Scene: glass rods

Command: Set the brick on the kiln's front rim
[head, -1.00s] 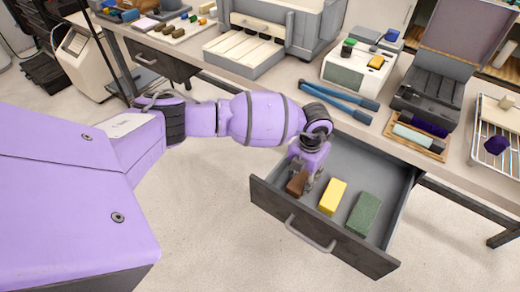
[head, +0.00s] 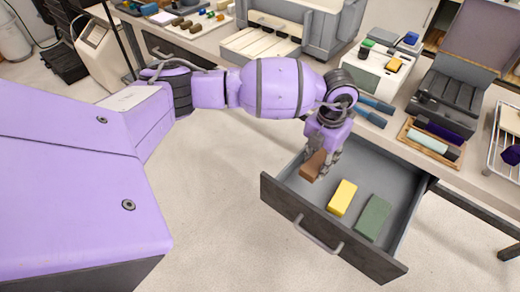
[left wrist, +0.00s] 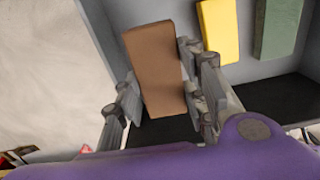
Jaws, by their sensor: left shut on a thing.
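My left gripper (head: 322,156) is shut on a brown brick (head: 313,166) and holds it above the open drawer, near its left end. In the left wrist view the brick (left wrist: 155,60) is between the two fingers (left wrist: 162,88), tilted, with its far end sticking out past them. A grey box with a cream, slab-like front (head: 262,43), which looks like the kiln, stands at the back of the bench, up and left of the gripper. My right gripper is not in view.
The open drawer (head: 318,222) also holds a yellow block (head: 341,198) and a green block (head: 373,217). Blue-handled tools (head: 372,110) lie on the bench edge behind my wrist. A white box (head: 368,68) and an open dark case (head: 447,98) stand farther right.

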